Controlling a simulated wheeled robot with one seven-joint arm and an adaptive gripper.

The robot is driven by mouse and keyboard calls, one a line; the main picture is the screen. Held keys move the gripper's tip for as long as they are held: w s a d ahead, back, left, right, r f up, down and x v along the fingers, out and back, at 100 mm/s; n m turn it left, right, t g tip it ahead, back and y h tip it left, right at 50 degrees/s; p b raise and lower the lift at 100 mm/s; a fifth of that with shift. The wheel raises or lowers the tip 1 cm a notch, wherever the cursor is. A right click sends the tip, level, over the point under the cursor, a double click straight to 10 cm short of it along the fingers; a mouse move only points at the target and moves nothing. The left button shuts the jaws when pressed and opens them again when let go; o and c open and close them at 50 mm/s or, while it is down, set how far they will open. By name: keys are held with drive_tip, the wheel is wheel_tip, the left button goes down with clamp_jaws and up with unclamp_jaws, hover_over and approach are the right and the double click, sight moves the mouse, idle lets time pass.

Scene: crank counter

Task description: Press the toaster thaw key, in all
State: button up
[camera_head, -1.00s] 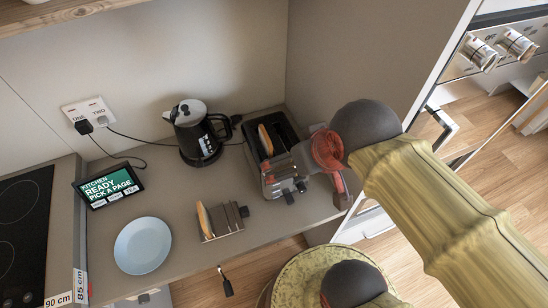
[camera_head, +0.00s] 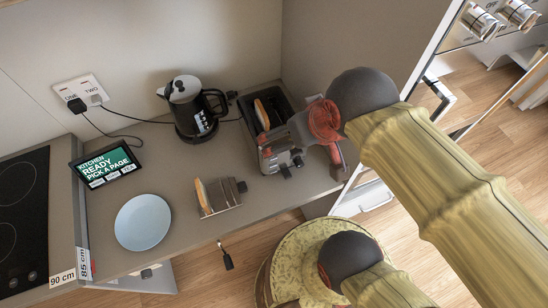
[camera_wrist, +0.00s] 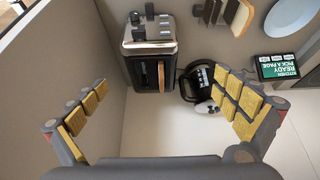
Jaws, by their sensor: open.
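The toaster (camera_head: 284,97) stands at the right end of the counter, black with a chrome front and bread in its slot. My gripper's wrist and part of its body cover some of it in the head view. In the wrist view the toaster (camera_wrist: 148,46) is at the upper middle, its chrome front towards the top with several dark knobs or keys. I cannot read which is the thaw key. My gripper (camera_wrist: 160,84) is open, its padded fingers wide apart to either side in the picture, with nothing between them. I see no contact with the toaster in the wrist view.
A black kettle (camera_head: 186,118) stands left of the toaster. A toast rack (camera_head: 216,194) with bread, a blue plate (camera_head: 142,222) and a tablet (camera_head: 106,163) are further left. A panel wall (camera_head: 350,40) rises behind the toaster. Open counter lies between kettle and rack.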

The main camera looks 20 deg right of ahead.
drive_tip(key=c, duration=0.3)
